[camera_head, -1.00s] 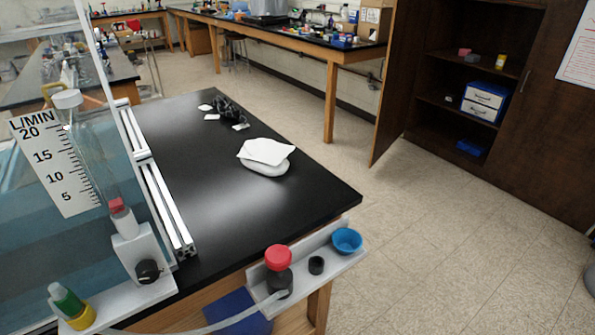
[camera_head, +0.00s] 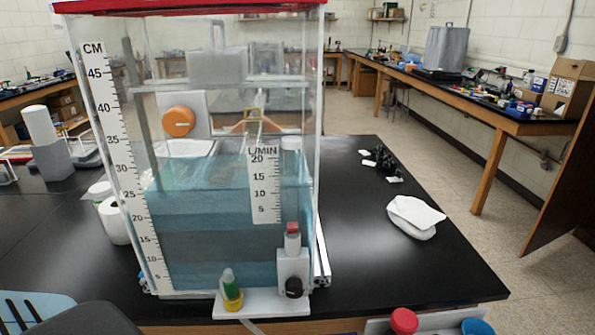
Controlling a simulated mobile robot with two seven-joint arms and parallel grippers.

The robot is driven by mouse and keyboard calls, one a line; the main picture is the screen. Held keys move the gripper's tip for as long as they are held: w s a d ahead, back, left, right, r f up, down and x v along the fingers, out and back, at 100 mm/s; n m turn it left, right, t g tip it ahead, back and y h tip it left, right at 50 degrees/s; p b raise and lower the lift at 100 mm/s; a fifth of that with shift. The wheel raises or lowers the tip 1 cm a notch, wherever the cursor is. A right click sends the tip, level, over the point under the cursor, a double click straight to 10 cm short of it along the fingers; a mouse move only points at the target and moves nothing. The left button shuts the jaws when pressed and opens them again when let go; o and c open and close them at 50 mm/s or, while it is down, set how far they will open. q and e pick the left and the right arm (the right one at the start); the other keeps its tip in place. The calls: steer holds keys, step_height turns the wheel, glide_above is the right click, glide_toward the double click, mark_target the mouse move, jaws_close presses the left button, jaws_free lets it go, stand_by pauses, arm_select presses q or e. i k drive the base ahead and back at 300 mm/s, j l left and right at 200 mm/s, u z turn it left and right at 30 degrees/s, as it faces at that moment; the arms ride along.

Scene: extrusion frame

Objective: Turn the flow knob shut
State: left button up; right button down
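The black knob (camera_head: 294,288) sits low on the front of the pale flow-meter block (camera_head: 293,262), at the lower right corner of the clear water tank. The L/MIN scale (camera_head: 264,185) stands above it, beside the clear flow tube, with a red-topped part (camera_head: 292,238) between tube and block. How far the knob is turned cannot be told.
The tank (camera_head: 230,215) holds blue water and has a CM scale (camera_head: 118,150) and an orange round knob (camera_head: 178,121). A green-and-yellow fitting (camera_head: 232,290) stands on the front ledge. A red cap (camera_head: 404,320) and blue cup (camera_head: 477,326) are at the bottom edge. The tabletop's right side is mostly clear.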

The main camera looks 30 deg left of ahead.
mark_target(294, 285)
steer(key=u, duration=1.4)
